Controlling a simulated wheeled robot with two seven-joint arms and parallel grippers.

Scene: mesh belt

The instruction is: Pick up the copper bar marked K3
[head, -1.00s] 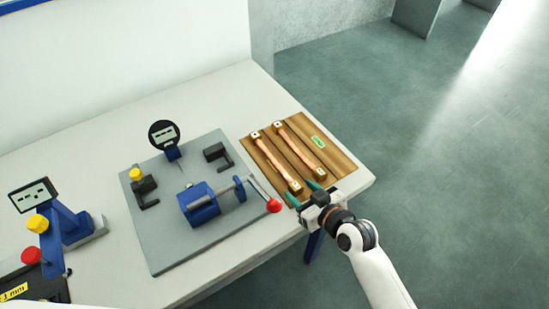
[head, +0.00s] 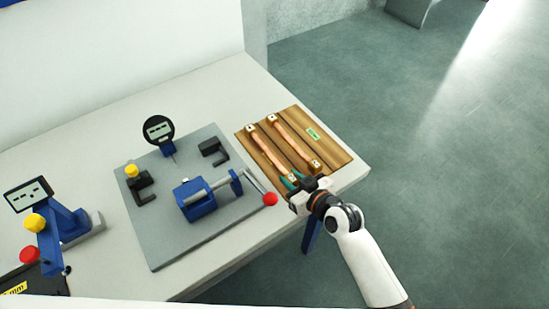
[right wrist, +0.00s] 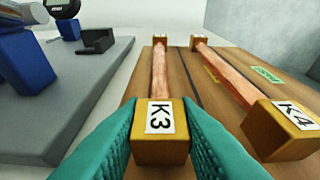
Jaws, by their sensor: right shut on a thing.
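The copper bar marked K3 (right wrist: 160,75) lies lengthwise on a wooden board, its brass end block with the K3 label facing me in the right wrist view. It is the left of two bars in the head view (head: 267,149). My right gripper (head: 290,180) is at its near end. In the right wrist view the teal fingers (right wrist: 160,140) are shut on the K3 end block, one on each side. The bar appears still on the board. My left gripper is not in view.
A second copper bar, marked K4 (right wrist: 285,128), lies just right of K3 on the wooden board (head: 338,153). A grey plate (head: 165,245) with a blue clamp (head: 194,200), a red-knobbed lever and a dial gauge (head: 158,130) stands to the left.

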